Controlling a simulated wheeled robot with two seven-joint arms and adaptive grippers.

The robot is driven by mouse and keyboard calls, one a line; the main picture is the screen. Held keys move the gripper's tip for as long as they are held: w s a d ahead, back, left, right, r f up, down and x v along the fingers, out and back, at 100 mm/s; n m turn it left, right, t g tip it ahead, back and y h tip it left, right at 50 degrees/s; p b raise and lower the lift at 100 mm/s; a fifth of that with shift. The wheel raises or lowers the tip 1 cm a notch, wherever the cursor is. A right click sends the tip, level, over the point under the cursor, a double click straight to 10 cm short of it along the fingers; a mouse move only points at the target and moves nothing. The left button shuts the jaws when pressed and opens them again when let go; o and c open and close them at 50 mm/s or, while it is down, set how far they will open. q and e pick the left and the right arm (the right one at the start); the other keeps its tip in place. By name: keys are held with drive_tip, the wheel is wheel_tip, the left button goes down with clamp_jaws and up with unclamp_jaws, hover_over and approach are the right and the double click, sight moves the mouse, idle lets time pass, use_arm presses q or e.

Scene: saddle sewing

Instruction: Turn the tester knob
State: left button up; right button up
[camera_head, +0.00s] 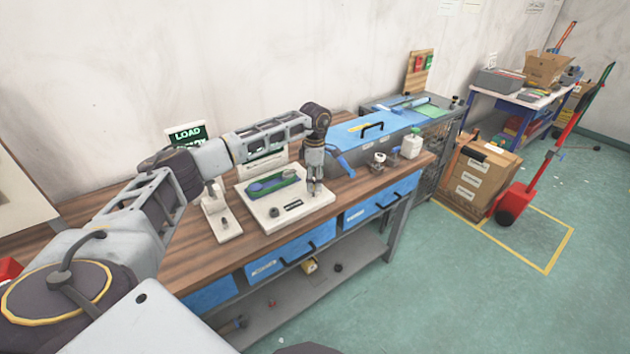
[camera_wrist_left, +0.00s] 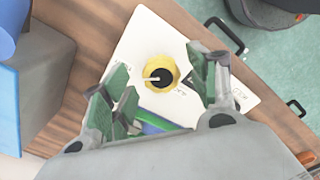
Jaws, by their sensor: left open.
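The tester knob (camera_wrist_left: 158,78) is a round black knob with a white pointer mark, set in a yellow ring. It sits on a white panel (camera_wrist_left: 135,50) in the left wrist view. In the head view the white panel (camera_head: 256,220) lies on the workbench, and my left gripper largely hides the knob. My left gripper (camera_head: 314,190) points down over the panel's right part. In the left wrist view the gripper (camera_wrist_left: 152,80) is open, with a green-padded finger on each side of the knob. I cannot tell whether the fingers touch it. My right gripper is not in view.
A "LOAD" display (camera_head: 187,134) stands behind a small white stand (camera_head: 220,222) left of the panel. A blue-lidded box (camera_head: 350,135) and a white bottle (camera_head: 411,145) are to the right. A green and blue piece (camera_head: 272,185) lies on the panel. Blue drawers (camera_head: 290,254) front the bench.

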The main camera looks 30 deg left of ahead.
use_arm(q)
wheel_tip(320, 180, up, 11)
drive_tip(key=shift+r, duration=0.15)
idle(0.4)
idle(0.5)
